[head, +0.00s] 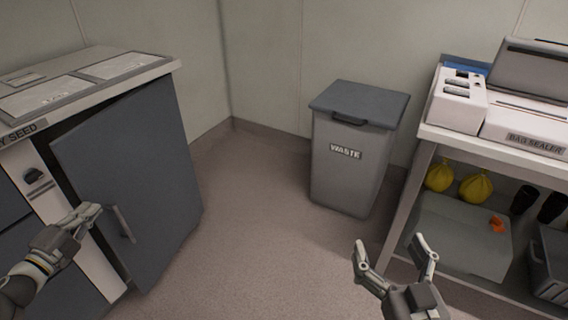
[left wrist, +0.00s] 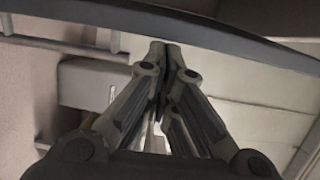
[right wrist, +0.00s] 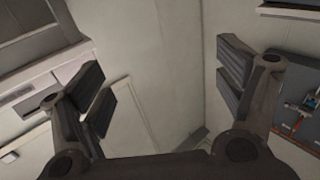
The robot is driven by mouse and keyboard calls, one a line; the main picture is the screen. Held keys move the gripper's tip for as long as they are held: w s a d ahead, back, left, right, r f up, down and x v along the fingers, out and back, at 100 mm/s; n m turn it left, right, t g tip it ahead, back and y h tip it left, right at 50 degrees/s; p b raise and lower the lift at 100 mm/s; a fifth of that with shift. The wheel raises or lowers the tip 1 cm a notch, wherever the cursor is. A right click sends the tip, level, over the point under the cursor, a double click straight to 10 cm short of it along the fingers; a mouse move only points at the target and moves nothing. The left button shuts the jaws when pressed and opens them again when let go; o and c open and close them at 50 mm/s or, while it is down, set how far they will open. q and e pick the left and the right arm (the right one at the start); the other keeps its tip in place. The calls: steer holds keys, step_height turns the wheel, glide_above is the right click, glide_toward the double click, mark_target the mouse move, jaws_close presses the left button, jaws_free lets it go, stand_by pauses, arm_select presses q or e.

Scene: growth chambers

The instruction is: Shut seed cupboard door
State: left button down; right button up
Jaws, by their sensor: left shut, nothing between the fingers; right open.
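The seed cupboard door (head: 135,165) is a dark grey panel on the cupboard at the left of the head view. It stands partly open, with a dark gap along its left edge. A vertical bar handle (head: 124,224) is low near that edge. My left gripper (head: 96,209) is shut and empty, just left of the handle and overlapping the door's left edge in the picture; I cannot tell whether it touches. The left wrist view shows its closed fingers (left wrist: 168,50) below a dark curved edge. My right gripper (head: 394,246) is open and empty, far from the door.
The cupboard top (head: 150,68) holds flat trays or sheets. A grey waste bin (head: 345,175) stands by the back wall. At the right, a bench (head: 430,134) carries a bag sealer (head: 530,128), with yellow bags (head: 475,187) beneath. The floor between cupboard and bin is clear.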

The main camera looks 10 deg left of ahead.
arm_select(q)
steer(key=w+a+b, duration=0.1)
steer(key=a, duration=0.5)
arm_select(e)
step_height(320, 180, up, 7)
steer(key=s+a+t+y, duration=0.1)
steer(key=t, duration=0.3)
steer(key=shift+s+a+y, duration=0.2)
steer(key=shift+a+y, duration=0.05)
steer(key=shift+y, duration=0.05)
